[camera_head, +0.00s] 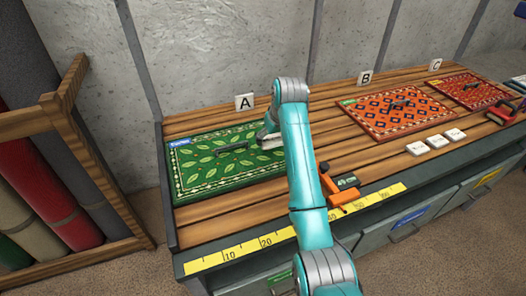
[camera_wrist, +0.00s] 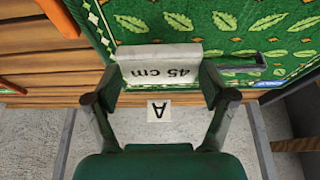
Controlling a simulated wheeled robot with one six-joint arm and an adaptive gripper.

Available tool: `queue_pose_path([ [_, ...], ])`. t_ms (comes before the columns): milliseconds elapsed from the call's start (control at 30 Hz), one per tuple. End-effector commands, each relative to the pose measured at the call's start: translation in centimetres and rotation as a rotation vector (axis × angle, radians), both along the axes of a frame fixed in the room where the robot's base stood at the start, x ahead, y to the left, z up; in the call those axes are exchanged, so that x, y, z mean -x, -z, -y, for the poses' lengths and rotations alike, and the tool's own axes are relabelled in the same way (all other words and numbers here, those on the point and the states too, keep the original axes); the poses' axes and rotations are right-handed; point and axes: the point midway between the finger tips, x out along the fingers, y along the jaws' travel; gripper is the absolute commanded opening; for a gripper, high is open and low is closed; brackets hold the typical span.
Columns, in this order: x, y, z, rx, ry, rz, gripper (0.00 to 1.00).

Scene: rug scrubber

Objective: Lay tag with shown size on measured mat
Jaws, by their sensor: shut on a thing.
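In the head view the gripper (camera_head: 268,132) holds the tag (camera_head: 271,143) over the right part of the green leaf-patterned mat (camera_head: 205,177) under sign A (camera_head: 244,102). I cannot tell whether the tag touches the mat. The mat has a dark handle (camera_head: 232,147) and a blue label (camera_head: 180,143). An orange slider (camera_head: 340,200) with a dark display (camera_head: 348,181) stands at the yellow ruler (camera_head: 270,240); its small digits are unclear.
Mats (camera_head: 396,107) and (camera_head: 473,90) lie under signs B (camera_head: 365,78) and C (camera_head: 436,65). A wooden rack (camera_head: 62,115) with rolled rugs stands at the left. Bare slats lie in front of the green mat.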

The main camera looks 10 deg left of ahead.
Motion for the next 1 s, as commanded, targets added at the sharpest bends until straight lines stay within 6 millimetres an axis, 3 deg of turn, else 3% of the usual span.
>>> queue_pose_path([
  [500,0.0,6.0,0.1,0.0,0.001,-0.001,0.59],
  [867,0.0,6.3,0.0,0.0,0.001,0.0,0.59],
  [900,0.0,6.3,0.0,0.0,0.001,0.001,0.87],
  [967,0.0,6.3,0.0,0.0,0.001,0.001,1.0],
  [1000,0.0,6.3,0.0,0.0,0.001,0.001,1.0],
])
